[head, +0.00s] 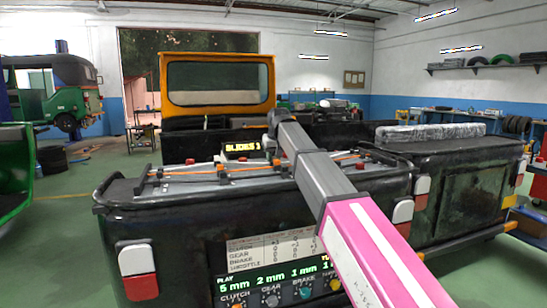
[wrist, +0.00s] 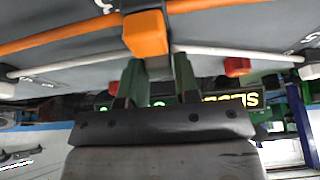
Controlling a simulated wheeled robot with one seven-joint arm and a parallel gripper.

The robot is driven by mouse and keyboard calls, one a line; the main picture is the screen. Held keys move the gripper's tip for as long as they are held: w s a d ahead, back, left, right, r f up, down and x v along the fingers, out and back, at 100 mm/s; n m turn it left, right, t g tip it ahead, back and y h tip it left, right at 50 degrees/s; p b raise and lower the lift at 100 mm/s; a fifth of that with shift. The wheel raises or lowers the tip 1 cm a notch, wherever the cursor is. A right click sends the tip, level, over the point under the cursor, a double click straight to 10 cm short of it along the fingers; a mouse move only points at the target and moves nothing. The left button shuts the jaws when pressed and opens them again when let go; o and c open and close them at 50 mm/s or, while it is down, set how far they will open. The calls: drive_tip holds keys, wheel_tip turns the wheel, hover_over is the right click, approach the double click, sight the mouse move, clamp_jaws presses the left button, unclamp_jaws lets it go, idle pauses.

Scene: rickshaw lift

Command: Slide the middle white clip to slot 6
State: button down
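My gripper (wrist: 158,62) shows two dark green fingers in the wrist view, spread with a gap between them. An orange block-shaped clip (wrist: 147,33) sits on the orange cable (wrist: 60,35), just beyond the fingertips. A dark post shows below this clip in the gap; whether the fingers touch it I cannot tell. A white cable (wrist: 220,52) runs beside the orange one. I cannot single out a middle white clip in either view. In the head view my gripper (head: 274,120) is above the grey panel (head: 215,178), its fingertips not clear.
A lit yellow display (head: 243,147) stands behind the panel. Red clips (head: 190,161) sit along the panel; one red block (wrist: 237,67) shows in the wrist view. A board with lit readouts and knobs (head: 275,280) is at the front. Slot numbers are too small to read.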

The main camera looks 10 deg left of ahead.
hover_over(266, 160)
drive_tip(key=s+d, duration=0.1)
drive_tip(key=s, duration=0.1)
drive_tip(key=shift+r, duration=0.1)
drive_tip(key=c, duration=0.9)
unclamp_jaws()
drive_tip(key=v, duration=1)
drive_tip(key=shift+s+d+r, duration=0.1)
drive_tip(key=shift+s+r, duration=0.1)
drive_tip(key=shift+r, duration=0.15)
drive_tip(key=shift+s, duration=0.1)
